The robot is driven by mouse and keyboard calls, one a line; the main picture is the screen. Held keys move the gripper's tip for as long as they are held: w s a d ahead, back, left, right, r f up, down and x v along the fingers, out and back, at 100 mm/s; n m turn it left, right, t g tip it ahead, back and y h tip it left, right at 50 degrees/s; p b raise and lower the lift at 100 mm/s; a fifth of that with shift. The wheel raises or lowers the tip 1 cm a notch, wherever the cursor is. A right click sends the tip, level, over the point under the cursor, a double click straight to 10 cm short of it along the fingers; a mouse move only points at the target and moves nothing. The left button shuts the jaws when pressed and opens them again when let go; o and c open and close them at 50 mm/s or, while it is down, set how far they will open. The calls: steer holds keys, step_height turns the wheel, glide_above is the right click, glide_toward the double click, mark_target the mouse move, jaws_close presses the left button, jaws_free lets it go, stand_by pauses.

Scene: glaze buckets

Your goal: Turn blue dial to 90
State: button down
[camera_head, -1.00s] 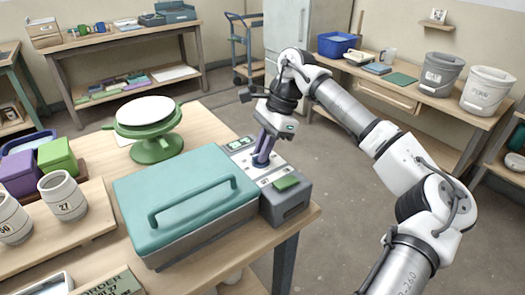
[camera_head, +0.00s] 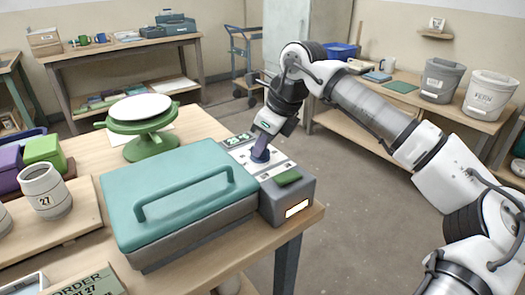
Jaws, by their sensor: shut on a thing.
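The blue dial (camera_head: 260,156) sits on the pale top panel of the grey control box (camera_head: 285,205) joined to the teal-lidded case. My gripper (camera_head: 260,147) points down at the dial from above, shut on it. The fingers hide part of the dial, so its pointer is not readable. A small dark display (camera_head: 239,139) with green digits stands behind the dial; the digits are too small to read. A green button (camera_head: 287,177) is on the near end of the panel. A lit pale rectangle (camera_head: 297,208) shows on the box's end face.
The teal lid with its handle (camera_head: 180,192) lies just left of the box. A green turntable with a white disc (camera_head: 140,107) stands behind. Open floor lies to the right of the table.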

steer(key=m+t+h+b, duration=0.1)
steer(key=m+b, duration=0.2)
steer(key=m, duration=0.2)
steer(key=shift+s, duration=0.1)
steer(key=shift+t, duration=0.3)
stand_by(0.4)
steer(key=c, duration=1.4)
jaws_free()
steer(key=shift+c, duration=0.2)
steer(key=p+v, duration=0.1)
steer(key=v, duration=1.2)
steer(key=shift+s+a+r, duration=0.15)
steer(key=shift+r, duration=0.3)
